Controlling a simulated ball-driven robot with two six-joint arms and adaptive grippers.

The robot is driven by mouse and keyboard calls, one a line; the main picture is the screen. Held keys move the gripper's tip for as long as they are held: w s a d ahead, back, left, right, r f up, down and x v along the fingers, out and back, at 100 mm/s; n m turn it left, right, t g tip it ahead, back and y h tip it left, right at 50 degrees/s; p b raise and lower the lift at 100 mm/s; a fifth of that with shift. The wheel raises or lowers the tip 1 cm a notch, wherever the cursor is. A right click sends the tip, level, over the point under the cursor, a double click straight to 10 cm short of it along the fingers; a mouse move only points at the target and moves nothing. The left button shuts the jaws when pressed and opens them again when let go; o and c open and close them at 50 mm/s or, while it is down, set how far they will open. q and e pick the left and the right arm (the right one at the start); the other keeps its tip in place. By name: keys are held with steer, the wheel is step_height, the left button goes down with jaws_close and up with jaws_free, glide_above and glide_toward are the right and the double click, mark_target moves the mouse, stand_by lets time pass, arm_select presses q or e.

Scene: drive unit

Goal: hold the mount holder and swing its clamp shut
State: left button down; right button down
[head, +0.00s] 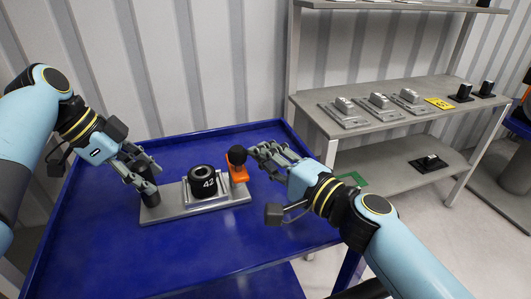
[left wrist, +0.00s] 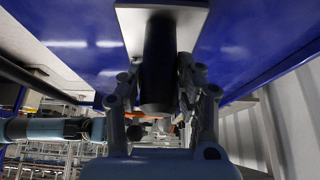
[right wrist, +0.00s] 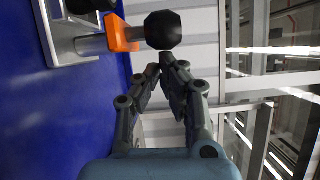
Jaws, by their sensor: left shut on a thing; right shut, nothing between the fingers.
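The mount holder (head: 180,212) is a grey plate on the blue table, with a black cylinder marked 42 (head: 203,182) seated in its middle. At its left end stands a black upright post (head: 150,197). My left gripper (head: 145,178) is shut on this post, which also shows between the fingers in the left wrist view (left wrist: 160,65). At the right end is the clamp, an orange lever (head: 238,172) with a black ball knob (head: 236,155), standing upright. My right gripper (head: 254,151) is shut and empty just right of the knob. In the right wrist view the knob (right wrist: 163,29) lies beyond the closed fingertips, apart from them.
The blue table (head: 90,250) has a raised rim and is otherwise clear. A grey shelf (head: 400,115) behind on the right bears several grey mounts, a yellow label (head: 439,103) and black-based blocks. A corrugated wall stands behind.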

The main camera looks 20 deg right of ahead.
mark_target(236, 156)
steer(key=shift+s+a+m+t+h, duration=0.3)
steer(key=shift+a+m+h, duration=0.1)
steer(key=shift+h, duration=0.1)
steer(key=shift+s, duration=0.1)
steer(key=shift+s+a, duration=0.2)
steer(key=shift+a, duration=0.3)
steer(key=shift+s+a, duration=0.2)
steer(key=shift+a, duration=0.35)
